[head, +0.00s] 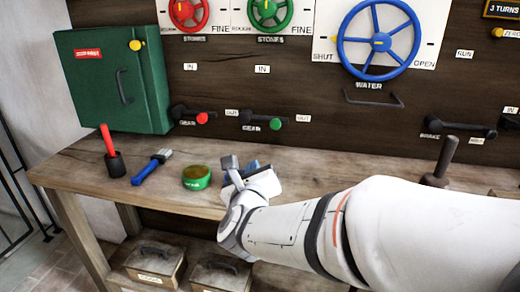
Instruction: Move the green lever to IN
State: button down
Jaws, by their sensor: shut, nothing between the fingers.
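The green lever (275,123) is a dark arm with a green knob, mounted low on the dark wood panel above a GEAR label. It lies about level, its knob pointing right towards an OUT label (303,118). An IN label (262,69) is on the panel above it. My gripper (252,166) is over the bench, below and a little left of the green knob, apart from it. My wrist partly hides the fingers; they are shut and empty.
A red-knobbed lever (202,118) is left of the green one. Red, green and blue wheels (378,43) are above. On the bench (75,172) are a red-handled tool (108,145), a blue-handled brush (150,168) and a green tin (196,178). A green cabinet (105,95) stands left.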

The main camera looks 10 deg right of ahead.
jog(key=m, duration=0.1)
jog(key=f+m+h+b, duration=0.1)
jog(key=d+m+h, duration=0.1)
jog(key=shift+s+f+m, duration=0.3)
jog(key=shift+f+m, duration=0.1)
jog(key=shift+s+d+m+h+b, duration=0.2)
jog(key=shift+m+h, duration=0.1)
jog(key=shift+m, duration=0.15)
jog(key=shift+s+d+m+h+b, duration=0.1)
jog(key=shift+d+m+h+b, duration=0.15)
jog(key=shift+m, duration=0.2)
jog(key=shift+a, duration=0.1)
jog(key=shift+w, duration=0.1)
send_near(265, 121)
jog(key=d+f, duration=0.1)
jog(key=w+d, duration=0.1)
jog(key=d, duration=0.1)
jog(key=w+d+f, duration=0.1)
jog(key=d, duration=0.1)
jog(key=shift+w+d+f+b, duration=0.1)
jog(key=shift+d+f+b, duration=0.05)
jog(key=shift+f+b, duration=0.2)
